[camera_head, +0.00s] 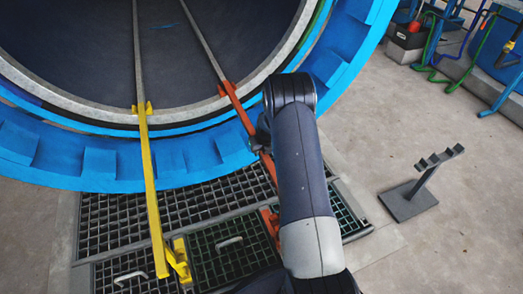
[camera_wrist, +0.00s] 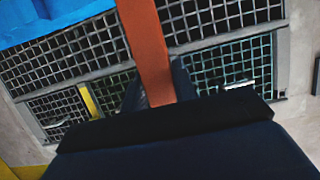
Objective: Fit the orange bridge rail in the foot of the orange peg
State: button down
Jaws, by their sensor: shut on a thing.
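The orange bridge rail (camera_head: 243,115) slants down from the lower rim of the round chamber, its upper end by an orange fitting (camera_head: 226,89) at the end of a chamber track. My gripper (camera_head: 262,138) is shut on the rail, partly hidden behind my arm. In the wrist view the rail (camera_wrist: 150,45) runs down into the dark gripper (camera_wrist: 155,105). Another orange piece (camera_head: 270,221) shows low over the floor grating, partly covered by my arm; I cannot tell whether the rail touches it, or which piece is the peg.
A yellow rail (camera_head: 151,190) spans from the chamber rim to a yellow bracket (camera_head: 179,260) over the grating (camera_head: 110,215). The blue chamber ring (camera_head: 180,158) is close by. A dark stand (camera_head: 410,201) stands right on open floor. Hoses (camera_head: 437,45) and equipment are at upper right.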

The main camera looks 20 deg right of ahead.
jog(key=shift+f+b, duration=0.45)
jog(key=shift+f, duration=0.2)
jog(key=c, duration=1.3)
grip_release()
jog(key=shift+o, duration=1.2)
jog(key=shift+s, duration=0.1)
jog(key=p+v, duration=0.2)
jog(key=v, duration=0.8)
jog(key=shift+r+p, duration=0.4)
jog(key=shift+f, duration=0.1)
